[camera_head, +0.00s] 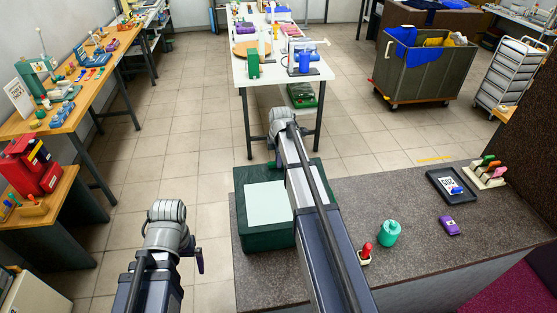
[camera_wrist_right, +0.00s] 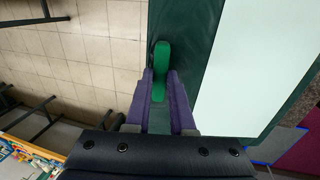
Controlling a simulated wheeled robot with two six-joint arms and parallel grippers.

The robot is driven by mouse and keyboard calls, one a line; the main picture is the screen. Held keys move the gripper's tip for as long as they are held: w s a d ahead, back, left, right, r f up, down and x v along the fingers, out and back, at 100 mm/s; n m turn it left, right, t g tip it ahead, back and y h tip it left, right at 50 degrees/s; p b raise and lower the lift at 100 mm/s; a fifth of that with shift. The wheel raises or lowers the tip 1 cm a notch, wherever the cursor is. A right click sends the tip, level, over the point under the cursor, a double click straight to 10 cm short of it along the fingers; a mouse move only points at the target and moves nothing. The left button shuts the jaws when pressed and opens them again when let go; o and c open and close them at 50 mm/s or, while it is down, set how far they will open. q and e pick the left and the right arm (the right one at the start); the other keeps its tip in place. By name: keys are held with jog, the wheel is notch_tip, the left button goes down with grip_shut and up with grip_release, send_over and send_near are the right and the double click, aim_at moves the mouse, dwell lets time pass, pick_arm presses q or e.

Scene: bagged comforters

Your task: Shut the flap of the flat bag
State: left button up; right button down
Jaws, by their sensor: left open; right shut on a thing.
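The flat bag (camera_head: 241,222) is dark green with a pale panel (camera_head: 267,204) on top, and lies at the left end of the dark counter. It also shows in the right wrist view (camera_wrist_right: 205,40). My right gripper (camera_wrist_right: 161,88) has purple fingers shut on a bright green tab (camera_wrist_right: 161,65) at the bag's edge. In the head view my right arm crosses over the bag and hides part of it; its fingers are hard to make out there. I cannot tell how far the flap is open. My left gripper (camera_head: 196,258) is open and empty, left of the bag, off the counter.
On the counter (camera_head: 330,200) stand a teal jar (camera_head: 388,233), a red-topped item (camera_head: 366,254), a purple item (camera_head: 449,225) and a black tray (camera_head: 436,181). A white table (camera_head: 275,78) stands beyond. Tiled floor lies open left of the bag.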

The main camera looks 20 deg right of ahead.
dwell(0.3)
jog(key=b+x, duration=0.5)
jog(key=shift+w+f+b, duration=0.2)
jog(key=shift+f+b, duration=0.15)
jog(key=shift+b, duration=0.05)
jog(key=shift+s+r, duration=0.1)
jog(key=shift+r, duration=0.05)
jog(key=c, duration=1.1)
grip_release()
jog(key=shift+o, duration=1.3)
jog(key=shift+w+d+f, duration=0.1)
jog(key=shift+w+f, duration=0.1)
jog(key=shift+w, duration=0.05)
jog(key=shift+o, duration=0.4)
jog(key=shift+s+r, duration=0.1)
jog(key=p+v, duration=0.8)
